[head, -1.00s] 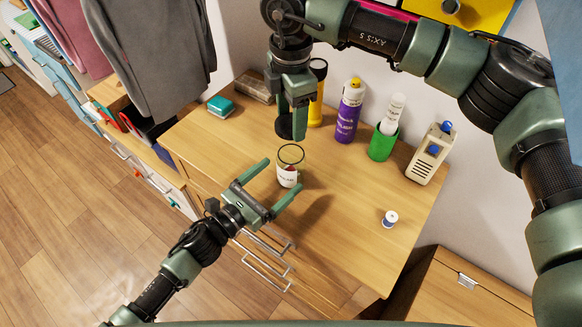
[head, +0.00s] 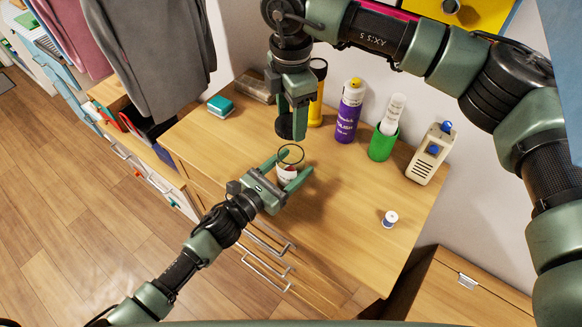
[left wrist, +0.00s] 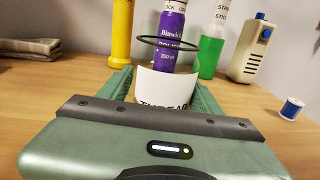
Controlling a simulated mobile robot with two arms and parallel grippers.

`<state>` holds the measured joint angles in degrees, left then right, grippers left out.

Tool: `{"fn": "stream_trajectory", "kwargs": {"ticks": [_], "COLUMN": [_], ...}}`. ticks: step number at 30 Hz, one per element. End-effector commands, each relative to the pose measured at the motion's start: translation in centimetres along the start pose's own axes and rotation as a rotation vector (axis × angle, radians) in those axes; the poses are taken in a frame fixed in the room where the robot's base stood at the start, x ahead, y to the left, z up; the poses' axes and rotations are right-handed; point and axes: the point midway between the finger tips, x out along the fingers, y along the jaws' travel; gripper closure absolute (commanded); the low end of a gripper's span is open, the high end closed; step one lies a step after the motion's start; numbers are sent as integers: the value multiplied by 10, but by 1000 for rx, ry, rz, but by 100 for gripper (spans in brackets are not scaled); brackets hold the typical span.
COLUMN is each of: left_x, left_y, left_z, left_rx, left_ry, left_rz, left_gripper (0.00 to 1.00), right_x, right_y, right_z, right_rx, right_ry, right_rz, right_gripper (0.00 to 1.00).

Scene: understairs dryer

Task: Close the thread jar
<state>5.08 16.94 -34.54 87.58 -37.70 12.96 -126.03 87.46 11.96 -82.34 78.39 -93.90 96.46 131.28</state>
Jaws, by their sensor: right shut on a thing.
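The thread jar (head: 286,171) stands upright on the wooden desktop, with a white label and a dark ring at its open top. It also shows in the left wrist view (left wrist: 165,86), its label partly hidden by my gripper. My left gripper (head: 295,162) has one finger on each side of the jar, low on its body; whether both fingers touch it is unclear. My right gripper (head: 299,122) points down above and behind the jar, shut on a dark round lid (head: 284,127), which is clear of the rim.
A teal box (head: 220,106) sits at left.

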Motion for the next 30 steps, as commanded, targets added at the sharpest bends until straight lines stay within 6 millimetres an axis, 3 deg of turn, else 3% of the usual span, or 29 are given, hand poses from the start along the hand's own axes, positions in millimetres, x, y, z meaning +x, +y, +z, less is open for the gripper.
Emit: {"fn": "stream_trajectory", "kwargs": {"ticks": [1, 3, 8, 18, 30], "left_x": [0, 0, 0, 0, 0], "left_y": [0, 0, 0, 0, 0], "left_z": [0, 0, 0, 0, 0], "left_rx": [0, 0, 0, 0, 0], "left_ry": [0, 0, 0, 0, 0], "left_rz": [0, 0, 0, 0, 0], "left_gripper": [88, 100, 100, 100, 100], "right_x": [0, 0, 5, 48, 49], "right_y": [0, 0, 0, 0, 0], "right_z": [0, 0, 0, 0, 0], "right_rx": [0, 0, 0, 0, 0], "right_ry": [0, 0, 0, 0, 0], "right_rz": [0, 0, -2, -1, 0], "right_gripper": [78, 78, 78, 78, 78]}}
